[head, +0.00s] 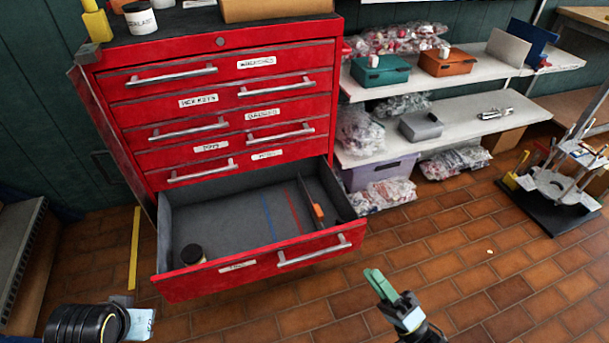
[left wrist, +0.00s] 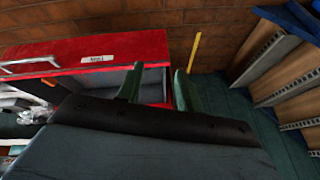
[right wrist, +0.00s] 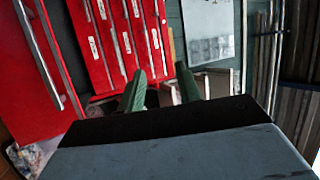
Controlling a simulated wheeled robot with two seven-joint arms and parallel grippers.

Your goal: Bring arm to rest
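My right gripper (head: 376,281) has green fingers and is in front of the red tool chest (head: 220,110), to the lower right of its open bottom drawer (head: 235,268) in the head view. Its fingers stand apart with nothing between them in the right wrist view (right wrist: 162,90). My left gripper (left wrist: 158,84) shows in the left wrist view, fingers apart and empty, with the red drawer behind it. In the head view I cannot make out its fingers; a black rounded part of my left arm shows at the lower left.
White shelves (head: 455,134) with bins and bags stand right of the chest. A black-based stand (head: 548,212) is at far right. Floor between is mostly clear.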

